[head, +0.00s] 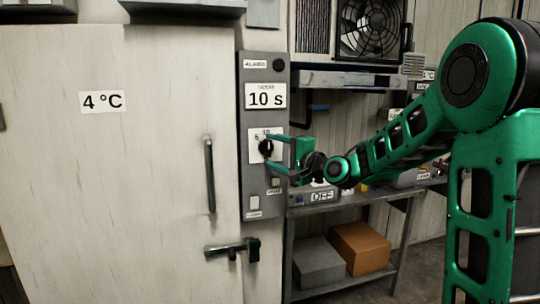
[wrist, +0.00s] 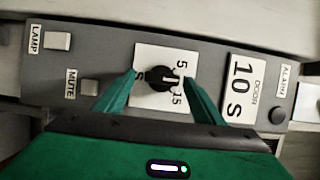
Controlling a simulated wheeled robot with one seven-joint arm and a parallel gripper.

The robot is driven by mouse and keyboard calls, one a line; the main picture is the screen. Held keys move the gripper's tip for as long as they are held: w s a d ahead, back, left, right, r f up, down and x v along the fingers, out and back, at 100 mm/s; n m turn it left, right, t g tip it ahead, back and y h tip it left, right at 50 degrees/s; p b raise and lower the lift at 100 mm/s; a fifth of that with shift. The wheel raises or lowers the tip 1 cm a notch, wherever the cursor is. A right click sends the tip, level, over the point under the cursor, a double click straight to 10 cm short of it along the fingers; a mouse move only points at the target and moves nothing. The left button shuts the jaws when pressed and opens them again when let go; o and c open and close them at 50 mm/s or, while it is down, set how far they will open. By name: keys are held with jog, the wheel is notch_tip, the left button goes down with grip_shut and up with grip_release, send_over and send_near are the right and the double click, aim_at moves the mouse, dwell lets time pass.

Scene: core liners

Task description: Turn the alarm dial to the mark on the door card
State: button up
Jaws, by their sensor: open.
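The alarm dial (head: 266,148) is a round black knob on a white scale plate on the grey alarm panel. In the wrist view the dial (wrist: 161,78) has a white pointer line facing picture right, between the 5 and 15 marks. The right finger's tip covers part of the scale there, so I cannot read a number at the pointer. The door card (wrist: 241,88) reads "10 s"; it shows above the dial in the head view (head: 265,96). My gripper (head: 268,153) is open at the panel, its green fingers on either side of the dial, apart from it in the wrist view.
The grey panel (head: 247,190) also carries lamp (wrist: 58,41) and mute (wrist: 89,88) buttons and a black alarm knob (wrist: 278,116). The cold-room door (head: 100,190), marked 4 °C, is at left. A shelf (head: 350,206) with boxes below stands at right.

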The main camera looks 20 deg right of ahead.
jog(key=v, duration=0.9)
jog(key=shift+s, duration=0.3)
jog(key=shift+f, duration=0.1)
jog(key=s+d+f+n+g+h, duration=0.2)
jog(key=s+d+f+n+g, duration=0.15)
jog(key=s+f, duration=0.35)
jog(key=s+d+f+n+g+h, duration=0.2)
jog(key=s+f+g+h, duration=0.15)
jog(key=s+f, duration=0.35)
jog(key=s+d+f+g, duration=0.2)
jog(key=s+g, duration=0.1)
jog(key=s, duration=0.5)
jog(key=s+d+f+n+g+h, duration=0.1)
jog(key=s+d+f+g, duration=0.1)
jog(key=s, duration=0.7)
jog(key=s+d+f+g, duration=0.3)
jog(key=s+f+g, duration=0.1)
jog(key=s, duration=0.5)
jog(key=shift+s+g, duration=0.15)
jog(key=shift+g, duration=0.25)
jog(key=shift+n, duration=0.25)
